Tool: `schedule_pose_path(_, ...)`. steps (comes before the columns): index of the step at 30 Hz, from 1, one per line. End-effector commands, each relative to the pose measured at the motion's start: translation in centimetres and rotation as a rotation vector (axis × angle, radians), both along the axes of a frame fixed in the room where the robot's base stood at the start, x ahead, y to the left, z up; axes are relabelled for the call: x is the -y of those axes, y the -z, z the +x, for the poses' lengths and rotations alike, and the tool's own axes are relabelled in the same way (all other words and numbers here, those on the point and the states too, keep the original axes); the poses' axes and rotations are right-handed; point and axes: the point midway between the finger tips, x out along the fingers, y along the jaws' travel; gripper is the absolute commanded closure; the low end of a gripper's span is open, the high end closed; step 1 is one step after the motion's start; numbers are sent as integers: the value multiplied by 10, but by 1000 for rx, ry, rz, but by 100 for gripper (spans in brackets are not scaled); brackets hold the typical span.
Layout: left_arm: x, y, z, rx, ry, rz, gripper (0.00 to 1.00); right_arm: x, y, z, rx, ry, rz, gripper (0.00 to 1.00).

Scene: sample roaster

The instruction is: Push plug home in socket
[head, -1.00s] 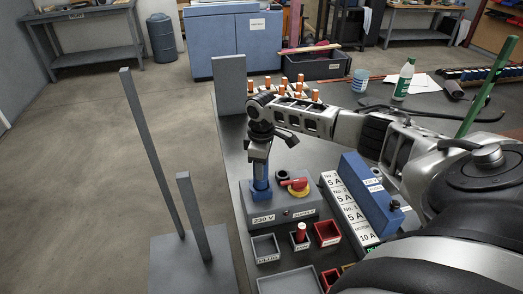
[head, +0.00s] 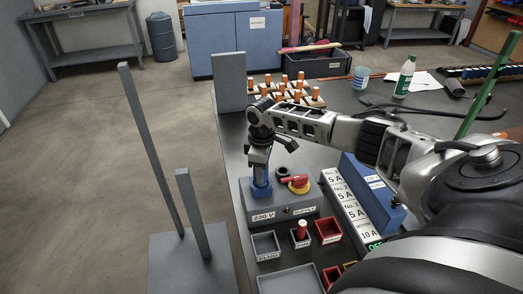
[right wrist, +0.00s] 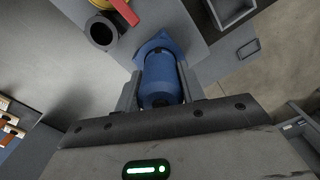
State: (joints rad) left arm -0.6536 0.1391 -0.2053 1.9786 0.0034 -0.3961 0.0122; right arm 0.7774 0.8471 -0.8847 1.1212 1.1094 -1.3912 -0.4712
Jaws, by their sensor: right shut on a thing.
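The blue plug (head: 261,187) stands upright at the socket on top of the grey supply box (head: 285,210), which is marked 230 V. My right gripper (head: 260,172) points down from above and is shut on the plug. In the right wrist view the plug (right wrist: 160,80) sits between the two fingers, with the blue socket flange (right wrist: 158,45) just beyond it. I cannot tell how deep the plug sits in the socket. My left gripper does not show.
A red rotary switch on a yellow base (head: 298,184) and a black round fitting (head: 283,171) are right beside the plug. Small bins (head: 265,245) stand in front of the box. A blue case (head: 370,190) stands to the right. Orange-topped pieces (head: 284,85) stand behind.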

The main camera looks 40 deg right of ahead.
Motion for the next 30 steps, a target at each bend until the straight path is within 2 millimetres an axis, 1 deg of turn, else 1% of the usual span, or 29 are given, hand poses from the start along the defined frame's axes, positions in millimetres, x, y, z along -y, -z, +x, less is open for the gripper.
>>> schedule_pose_path(3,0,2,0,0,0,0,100,0,4,0,1,0,1,88)
schedule_pose_path(4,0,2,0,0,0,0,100,0,4,0,1,0,1,58)
schedule_pose_path(5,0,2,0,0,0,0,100,0,3,0,1,0,0,50)
schedule_pose_path(6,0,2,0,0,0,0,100,0,3,0,1,0,0,39)
schedule_pose_path(7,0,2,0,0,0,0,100,0,3,0,1,0,0,36)
schedule_pose_path(15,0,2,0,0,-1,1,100,0,3,0,0,0,0,36)
schedule_pose_path(19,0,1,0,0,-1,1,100,0,-6,1,2,1,0,36)
schedule_pose_path(23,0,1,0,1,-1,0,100,0,-29,1,5,-1,0,36)
schedule_pose_path(30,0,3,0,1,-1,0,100,0,-88,1,6,-1,0,36)
